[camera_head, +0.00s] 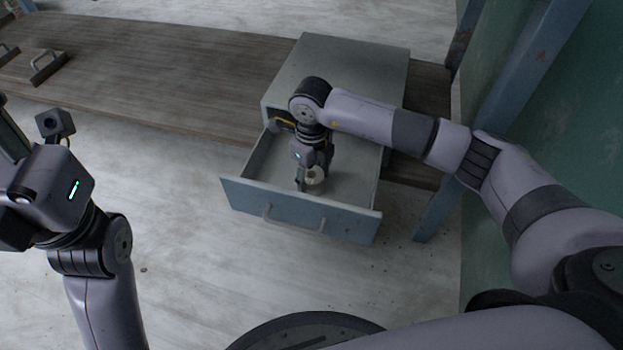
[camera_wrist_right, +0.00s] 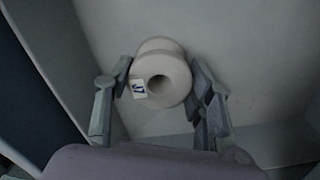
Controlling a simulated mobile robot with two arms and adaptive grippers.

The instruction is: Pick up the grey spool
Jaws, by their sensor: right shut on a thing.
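The grey spool (camera_wrist_right: 172,62) is a pale grey, flanged roll with a round hole and a small white label marked in dark letters. It lies inside the open drawer (camera_head: 232,190) and shows partly in the head view (camera_head: 316,178). My right gripper (camera_wrist_right: 160,85) reaches down into the drawer, with one finger on each side of the spool, shut on it. In the head view the right gripper (camera_head: 313,176) hides part of the spool. My left gripper is at the left edge of the head view, where its fingers cannot be made out.
The drawer belongs to a grey cabinet (camera_head: 340,60) on a brown wooden bench (camera_head: 150,75). Its front panel has a handle (camera_head: 293,222). A yellow-and-dark item (camera_head: 284,122) shows at the back of the drawer. A blue post (camera_head: 520,70) stands at the right.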

